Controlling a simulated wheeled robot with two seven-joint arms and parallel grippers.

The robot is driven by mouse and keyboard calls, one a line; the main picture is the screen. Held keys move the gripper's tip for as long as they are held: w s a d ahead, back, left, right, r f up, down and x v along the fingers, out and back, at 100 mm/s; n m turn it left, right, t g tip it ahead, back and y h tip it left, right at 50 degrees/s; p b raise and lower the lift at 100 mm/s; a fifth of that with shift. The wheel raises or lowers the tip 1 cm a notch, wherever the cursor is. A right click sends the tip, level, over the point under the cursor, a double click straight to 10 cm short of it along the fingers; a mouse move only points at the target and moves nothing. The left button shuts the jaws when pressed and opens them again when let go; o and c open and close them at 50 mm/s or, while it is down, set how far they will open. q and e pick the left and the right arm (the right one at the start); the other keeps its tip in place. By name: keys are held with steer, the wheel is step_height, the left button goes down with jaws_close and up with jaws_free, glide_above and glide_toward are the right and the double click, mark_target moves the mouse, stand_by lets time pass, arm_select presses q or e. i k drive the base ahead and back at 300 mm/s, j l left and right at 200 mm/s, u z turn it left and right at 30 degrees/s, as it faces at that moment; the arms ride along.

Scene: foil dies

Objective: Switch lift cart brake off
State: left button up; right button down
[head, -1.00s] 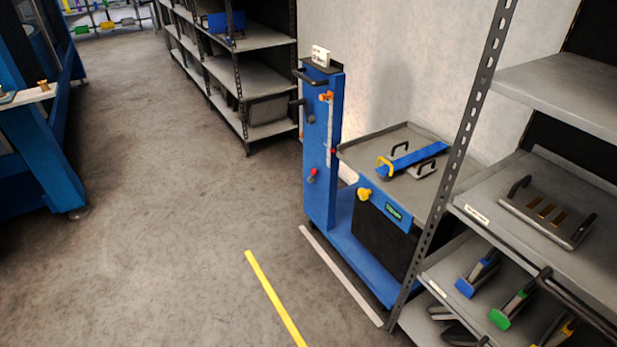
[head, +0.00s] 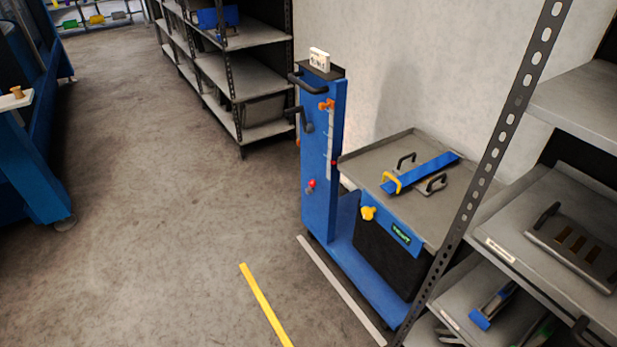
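The blue lift cart (head: 319,165) stands against the wall right of centre in the head view. Its upright column carries a black handle, a crank (head: 303,118), an orange part on a scale strip, and a small red-knobbed lever (head: 312,184) low on its face. A yellow knob (head: 368,213) sits on the front of the grey cart table (head: 364,163). On the table lies a blue bar with a yellow handle (head: 391,182) and black-handled metal piece. Which control is the brake is not marked legibly. Neither of my grippers is in view.
A grey shelf rack (head: 495,145) with dies stands close at the right and overlaps the cart's edge. Another shelf rack (head: 252,65) is behind. A blue machine (head: 40,170) is at the left. The floor (head: 165,215) between is clear, with a yellow line (head: 266,305).

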mark_target(312, 183)
steer(key=i+u, duration=0.1)
steer(key=i, duration=0.4)
steer(key=i+l+u, duration=0.1)
steer(key=i, duration=0.4)
steer(key=i+l+u, duration=0.1)
steer(key=i, duration=0.4)
